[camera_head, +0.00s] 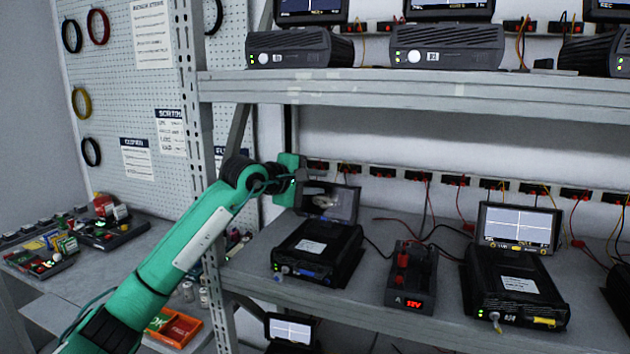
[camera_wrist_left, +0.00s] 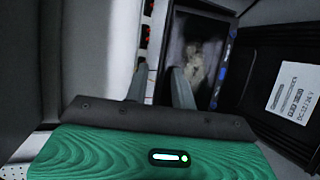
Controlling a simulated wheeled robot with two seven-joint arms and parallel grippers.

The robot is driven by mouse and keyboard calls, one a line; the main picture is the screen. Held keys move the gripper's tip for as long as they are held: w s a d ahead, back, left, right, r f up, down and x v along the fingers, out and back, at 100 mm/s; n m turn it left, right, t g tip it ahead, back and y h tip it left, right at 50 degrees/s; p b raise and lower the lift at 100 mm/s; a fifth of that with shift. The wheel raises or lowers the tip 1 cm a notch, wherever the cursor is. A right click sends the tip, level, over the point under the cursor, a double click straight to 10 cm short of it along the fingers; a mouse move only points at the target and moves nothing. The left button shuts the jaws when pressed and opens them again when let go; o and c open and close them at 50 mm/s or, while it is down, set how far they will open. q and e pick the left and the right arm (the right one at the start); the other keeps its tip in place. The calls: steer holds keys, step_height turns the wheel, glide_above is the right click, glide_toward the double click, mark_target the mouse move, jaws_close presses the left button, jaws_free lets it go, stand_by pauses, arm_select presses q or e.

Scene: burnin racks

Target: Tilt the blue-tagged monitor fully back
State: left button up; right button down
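The left monitor (camera_head: 345,206) stands at the back of a black device box (camera_head: 318,250) with a blue tag (camera_head: 308,271) on its front. Its screen is dark with a pale smudge. My left gripper (camera_head: 303,186) is at this monitor's upper left corner and hides part of it. In the left wrist view, the monitor's screen (camera_wrist_left: 205,45) is just beyond the two fingers (camera_wrist_left: 160,88), with blue marks along its right edge. The fingers are apart with nothing seen between them; one overlaps the screen's edge. I cannot tell whether they touch. My right gripper is not in view.
A power supply (camera_head: 410,275) showing 12V stands right of the box. Further right is a yellow-tagged box (camera_head: 515,285) with a lit monitor (camera_head: 518,228). Cables and sockets line the back wall. An upper shelf (camera_head: 400,90) and a rack post (camera_head: 197,150) are close to my arm.

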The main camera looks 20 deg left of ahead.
arm_select(q)
steer(key=shift+c, duration=0.4)
jaws_close()
steer(key=shift+f, duration=0.1)
stand_by(0.8)
